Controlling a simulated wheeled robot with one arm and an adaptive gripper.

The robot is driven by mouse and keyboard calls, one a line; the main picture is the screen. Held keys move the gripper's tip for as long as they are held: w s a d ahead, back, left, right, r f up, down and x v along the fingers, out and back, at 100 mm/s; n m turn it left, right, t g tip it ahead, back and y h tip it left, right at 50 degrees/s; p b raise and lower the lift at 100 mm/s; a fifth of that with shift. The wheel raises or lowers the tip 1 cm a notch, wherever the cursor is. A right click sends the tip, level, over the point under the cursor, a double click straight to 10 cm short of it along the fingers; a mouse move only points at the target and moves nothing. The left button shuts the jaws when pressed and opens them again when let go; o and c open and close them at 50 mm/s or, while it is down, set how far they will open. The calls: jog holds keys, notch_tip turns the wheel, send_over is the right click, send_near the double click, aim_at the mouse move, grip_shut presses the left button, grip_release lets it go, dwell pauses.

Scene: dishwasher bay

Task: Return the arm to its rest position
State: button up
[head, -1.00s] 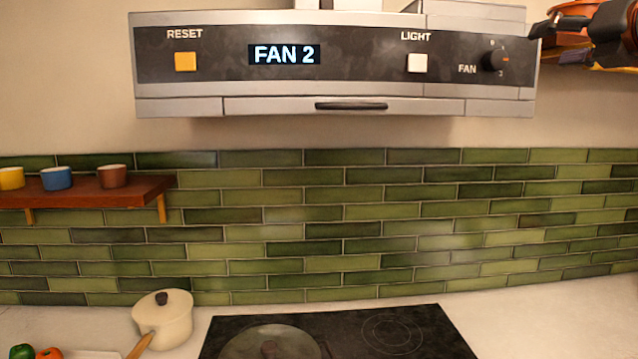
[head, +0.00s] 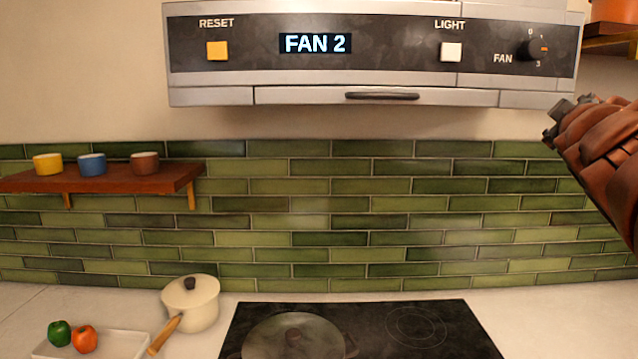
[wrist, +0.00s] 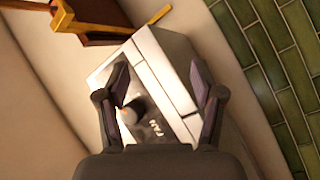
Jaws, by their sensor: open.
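My gripper (head: 568,115) is at the right side of the head view, below and in front of the right end of the range hood (head: 380,97). In the wrist view my gripper (wrist: 163,100) has its two fingers spread apart with nothing between them. Behind the fingers is the hood's end with the fan knob (wrist: 131,110), seen tilted. In the head view the fan knob (head: 528,49) is clear of the gripper, and the hood's display (head: 315,43) reads FAN 2. The fingertips are partly hidden in the head view.
A wooden shelf with three cups (head: 92,164) is on the left wall. A lidded cream pot (head: 190,303) and a tray with vegetables (head: 118,345) stand left of the black cooktop (head: 380,325), which bears a lidded pan (head: 293,345). Another shelf (head: 610,42) is at upper right.

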jog(key=s+a+f+m+g+y, duration=0.1)
jog(key=s+a+f+g+y, duration=0.3)
jog(key=f, duration=0.7)
jog(key=s+a+f+m+g, duration=0.15)
jog(key=a+f, duration=0.35)
jog(key=f, duration=0.5)
jog(key=s+a+f+m+g+y, duration=0.1)
jog(key=s+a+f+g+y, duration=0.25)
jog(key=f, duration=0.75)
jog(key=s+a+f+g+y, duration=0.1)
jog(key=s+a+f+g, duration=0.3)
jog(key=s+a+f, duration=0.3)
jog(key=s+a+f+g+y, duration=0.2)
jog(key=s+a+f+g, duration=0.2)
jog(key=s+a+f, duration=0.4)
jog(key=s+a, duration=0.2)
jog(key=s, duration=0.5)
jog(key=shift+s+a, duration=0.2)
jog(key=shift+a, duration=0.05)
